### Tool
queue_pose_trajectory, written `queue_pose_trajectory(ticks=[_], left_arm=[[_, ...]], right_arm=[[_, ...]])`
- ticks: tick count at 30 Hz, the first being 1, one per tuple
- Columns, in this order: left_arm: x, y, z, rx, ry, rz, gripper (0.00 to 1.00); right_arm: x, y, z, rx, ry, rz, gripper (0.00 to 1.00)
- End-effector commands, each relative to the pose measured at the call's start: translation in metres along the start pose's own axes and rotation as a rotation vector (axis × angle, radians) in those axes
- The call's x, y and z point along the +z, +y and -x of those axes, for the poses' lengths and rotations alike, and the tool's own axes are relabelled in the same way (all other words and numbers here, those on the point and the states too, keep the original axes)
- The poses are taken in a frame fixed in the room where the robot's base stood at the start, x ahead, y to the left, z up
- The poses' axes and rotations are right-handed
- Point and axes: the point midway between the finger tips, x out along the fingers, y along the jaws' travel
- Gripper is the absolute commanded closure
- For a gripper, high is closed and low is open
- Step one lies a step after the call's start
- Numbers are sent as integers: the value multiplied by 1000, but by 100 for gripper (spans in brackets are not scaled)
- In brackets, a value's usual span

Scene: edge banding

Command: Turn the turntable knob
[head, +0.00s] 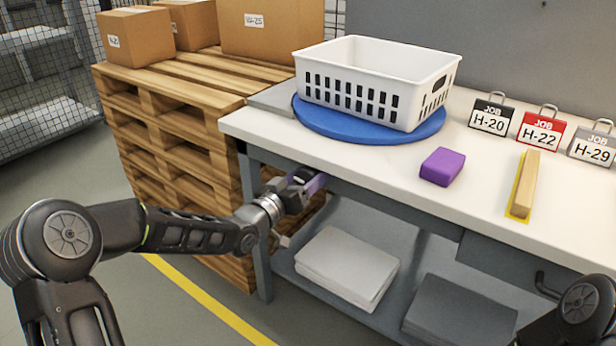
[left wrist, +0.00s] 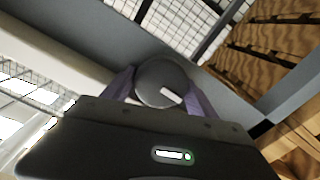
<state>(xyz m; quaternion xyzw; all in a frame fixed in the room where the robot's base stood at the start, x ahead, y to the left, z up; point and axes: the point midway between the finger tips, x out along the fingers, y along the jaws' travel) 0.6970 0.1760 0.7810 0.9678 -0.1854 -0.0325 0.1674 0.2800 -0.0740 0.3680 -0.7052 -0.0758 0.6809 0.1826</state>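The turntable knob (left wrist: 160,82) is a round, dark grey dial with a white mark toward its lower right in the left wrist view. It sits on the grey rail under the bench top. My left gripper (head: 318,184) is at the bench's front left edge. In the left wrist view its purple fingers (left wrist: 203,100) lie against both sides of the knob, with no clear gap. In the head view the knob is not clearly distinguishable beside the gripper. The blue turntable (head: 425,132) lies on the bench and bears a white basket (head: 385,58). My right gripper is out of view.
On the white bench (head: 385,168) are a purple block (head: 442,166), a wooden bar (head: 525,185) and job cards (head: 541,131). A wooden pallet stack (head: 165,120) with boxes stands close at left. Paper stacks (head: 345,265) fill the shelf below.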

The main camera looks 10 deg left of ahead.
Motion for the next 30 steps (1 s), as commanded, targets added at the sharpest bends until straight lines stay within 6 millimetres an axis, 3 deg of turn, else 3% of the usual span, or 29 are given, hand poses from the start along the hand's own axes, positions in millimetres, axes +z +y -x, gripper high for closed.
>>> queue_pose_trajectory(ticks=[5,16,30], left_arm=[[0,0,0,0,0,-1,18],[-1,0,6,-2,1,-2,18],[-1,0,73,-1,0,-1,18]], right_arm=[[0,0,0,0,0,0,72],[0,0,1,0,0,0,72],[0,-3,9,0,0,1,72]])
